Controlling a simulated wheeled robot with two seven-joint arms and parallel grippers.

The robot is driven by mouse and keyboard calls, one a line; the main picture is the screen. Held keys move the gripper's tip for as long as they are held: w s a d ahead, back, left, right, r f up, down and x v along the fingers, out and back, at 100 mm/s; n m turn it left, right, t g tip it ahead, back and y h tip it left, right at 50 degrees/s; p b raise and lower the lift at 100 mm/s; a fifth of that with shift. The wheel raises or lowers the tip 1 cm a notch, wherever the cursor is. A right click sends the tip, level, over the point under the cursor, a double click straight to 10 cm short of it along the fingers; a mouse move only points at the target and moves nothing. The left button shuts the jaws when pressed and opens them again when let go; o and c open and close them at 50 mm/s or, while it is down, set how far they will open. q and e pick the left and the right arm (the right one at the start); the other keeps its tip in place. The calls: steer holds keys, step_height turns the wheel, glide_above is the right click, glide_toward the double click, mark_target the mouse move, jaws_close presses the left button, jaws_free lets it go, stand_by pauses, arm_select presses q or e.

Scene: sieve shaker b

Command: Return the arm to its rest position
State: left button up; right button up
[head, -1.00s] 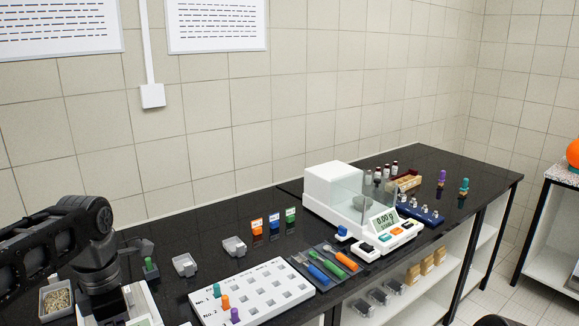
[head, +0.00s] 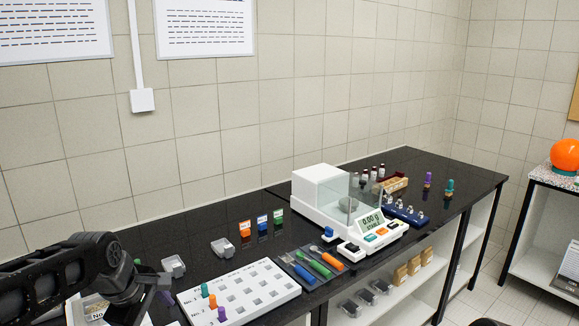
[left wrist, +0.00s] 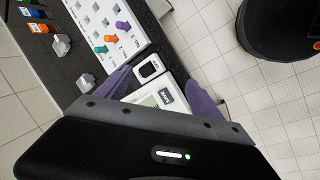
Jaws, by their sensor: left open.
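My left arm comes in from the lower left of the head view, and its gripper (head: 150,288) is low in front of the left part of the bench, partly hidden by the arm. In the left wrist view the two purple-grey fingers of the left gripper (left wrist: 162,96) are spread wide with nothing held between them. Beyond them is a white device with a display (left wrist: 160,98). My right gripper is not in view.
A white numbered rack (head: 255,290) with coloured plugs stands right of the gripper. Small clear containers (head: 173,266), a tool tray (head: 310,268) and a balance (head: 320,188) share the black bench. Floor (left wrist: 270,120) is open beyond the bench edge.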

arm_select(q)
steer(key=d+f+m+t+h, duration=0.1)
steer(key=d+f+m, duration=0.45)
steer(key=f, duration=0.55)
steer(key=d+f+m+h, duration=0.1)
steer(key=d+f+m, duration=0.45)
steer(key=f, duration=0.65)
steer(key=s+d+f+m+g, duration=0.1)
steer(key=s+d+f, duration=0.3)
steer(key=s+f, duration=0.5)
steer(key=s+d+f+m+g+b, duration=0.1)
steer(key=s+d+f+m+g, duration=0.1)
steer(key=s+f, duration=0.7)
steer(key=s+d+g, duration=0.1)
steer(key=s+d, duration=0.1)
steer(key=s, duration=0.5)
steer(key=shift+s+d+f+g+h, duration=0.15)
steer(key=shift+d+f+g+h, duration=0.2)
steer(key=shift+g+h, duration=0.05)
